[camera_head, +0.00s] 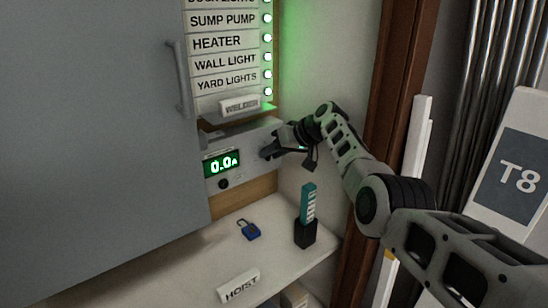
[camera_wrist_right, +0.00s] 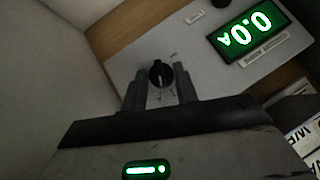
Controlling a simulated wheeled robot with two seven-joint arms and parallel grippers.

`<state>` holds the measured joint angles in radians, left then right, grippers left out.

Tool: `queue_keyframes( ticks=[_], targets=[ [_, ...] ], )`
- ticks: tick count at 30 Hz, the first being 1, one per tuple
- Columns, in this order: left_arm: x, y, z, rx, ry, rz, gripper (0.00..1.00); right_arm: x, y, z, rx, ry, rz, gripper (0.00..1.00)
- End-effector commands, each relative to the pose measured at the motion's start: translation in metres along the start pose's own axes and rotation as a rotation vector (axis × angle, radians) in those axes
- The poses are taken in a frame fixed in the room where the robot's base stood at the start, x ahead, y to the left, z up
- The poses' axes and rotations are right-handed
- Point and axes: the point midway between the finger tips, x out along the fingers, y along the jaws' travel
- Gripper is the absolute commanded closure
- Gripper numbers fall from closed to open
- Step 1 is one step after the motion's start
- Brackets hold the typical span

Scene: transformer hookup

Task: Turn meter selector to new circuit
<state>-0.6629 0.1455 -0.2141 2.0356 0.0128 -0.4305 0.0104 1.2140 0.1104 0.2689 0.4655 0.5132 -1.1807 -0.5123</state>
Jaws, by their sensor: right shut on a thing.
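The meter panel (camera_head: 243,150) is a pale plate on a wooden backing beside the grey cabinet door. Its green display (camera_head: 222,164) reads 0.0 A, and the display also shows upside down in the right wrist view (camera_wrist_right: 252,36). The selector (camera_wrist_right: 160,72) is a black round knob with a light pointer mark, on the panel's face. My right gripper (camera_head: 270,151) reaches the panel's right part. In the right wrist view its two fingers lie on either side of the knob, shut on it. In the head view the gripper hides the knob. My left gripper is out of view.
A label strip with lit lamps (camera_head: 267,55) is above the panel, with a WELDER tag (camera_head: 240,106). On the shelf (camera_head: 205,262) are a blue padlock (camera_head: 249,230), a teal item in a black holder (camera_head: 306,232) and a HOIST tag (camera_head: 238,286). The grey door (camera_head: 95,130) fills the left.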

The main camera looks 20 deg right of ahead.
Motion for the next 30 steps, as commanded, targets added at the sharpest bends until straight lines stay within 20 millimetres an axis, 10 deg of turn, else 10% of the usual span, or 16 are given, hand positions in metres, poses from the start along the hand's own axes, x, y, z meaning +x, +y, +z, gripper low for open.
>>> queue_keyframes(
  ticks=[14,15,17,30],
  targets=[
    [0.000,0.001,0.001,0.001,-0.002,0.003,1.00,0.001,0.000,0.002,0.012,-0.005,-0.012,0.93],
    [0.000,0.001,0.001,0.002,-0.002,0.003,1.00,0.001,0.000,0.002,0.012,-0.005,-0.012,0.65],
    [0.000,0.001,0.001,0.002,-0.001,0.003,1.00,0.001,0.000,0.002,0.012,-0.005,-0.012,0.49],
    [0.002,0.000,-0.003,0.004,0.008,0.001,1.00,-0.008,-0.005,-0.008,0.009,0.000,-0.011,0.49]
  ],
)
